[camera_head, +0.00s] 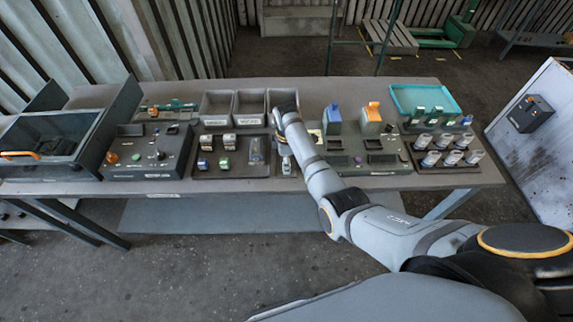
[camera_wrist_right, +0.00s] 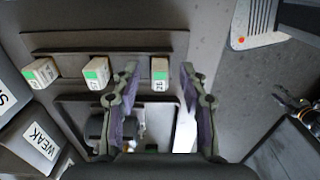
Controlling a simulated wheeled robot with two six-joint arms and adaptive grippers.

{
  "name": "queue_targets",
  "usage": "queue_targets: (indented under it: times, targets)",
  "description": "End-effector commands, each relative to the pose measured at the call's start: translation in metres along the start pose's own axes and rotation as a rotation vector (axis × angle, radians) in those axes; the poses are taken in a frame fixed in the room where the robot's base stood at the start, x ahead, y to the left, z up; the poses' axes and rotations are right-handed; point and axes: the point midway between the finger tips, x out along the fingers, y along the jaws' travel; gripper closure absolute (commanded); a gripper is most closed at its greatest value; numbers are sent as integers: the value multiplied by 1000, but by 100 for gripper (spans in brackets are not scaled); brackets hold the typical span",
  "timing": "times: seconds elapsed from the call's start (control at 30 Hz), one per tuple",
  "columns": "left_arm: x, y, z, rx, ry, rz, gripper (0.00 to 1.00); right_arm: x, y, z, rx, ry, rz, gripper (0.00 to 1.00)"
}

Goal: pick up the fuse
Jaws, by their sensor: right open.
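My right gripper (camera_wrist_right: 158,78) is open, its two dark fingers apart in the wrist view. A small white block with a green patch and printed marking (camera_wrist_right: 160,73), which may be the fuse, shows between the fingertips; contact cannot be told. Two similar blocks, one left of the fingers (camera_wrist_right: 97,74) and one at far left (camera_wrist_right: 41,73), stand in the same row on a dark holder (camera_wrist_right: 125,42). In the head view my right gripper (camera_head: 286,158) is over the table, beside the dark tray of small parts (camera_head: 232,171).
A panel with switches (camera_head: 145,152) and an open drawer unit (camera_head: 50,140) stand left. A teal tray (camera_head: 398,98) and a rack of several cylinders (camera_head: 450,167) stand right.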

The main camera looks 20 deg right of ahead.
Motion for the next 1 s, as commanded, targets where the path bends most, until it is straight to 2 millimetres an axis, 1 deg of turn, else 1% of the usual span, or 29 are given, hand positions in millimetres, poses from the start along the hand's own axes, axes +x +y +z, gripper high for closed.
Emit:
queue_targets:
  times: [0.17, 0.2, 0.5, 0.53, 0.83, 1.0]
  targets:
    - [0, 0, 0, 0, 0, 0, 60, 1, 0, 0, 0, 0, 1, 57]
    - [0, 0, 0, 0, 0, 0, 60, 1, 0, 0, 0, 0, 1, 58]
    - [0, 0, 0, 0, 0, 0, 60, 1, 0, 0, 0, 0, 1, 99]
    - [0, 0, 0, 0, 0, 0, 60, 1, 0, 0, 0, 0, 1, 100]
    - [-2, 0, 0, 0, 0, 0, 60, -1, 0, 0, 1, 0, 1, 100]
    - [-13, -1, -1, 0, 0, 0, 60, -14, 1, -1, 3, 1, 1, 100]
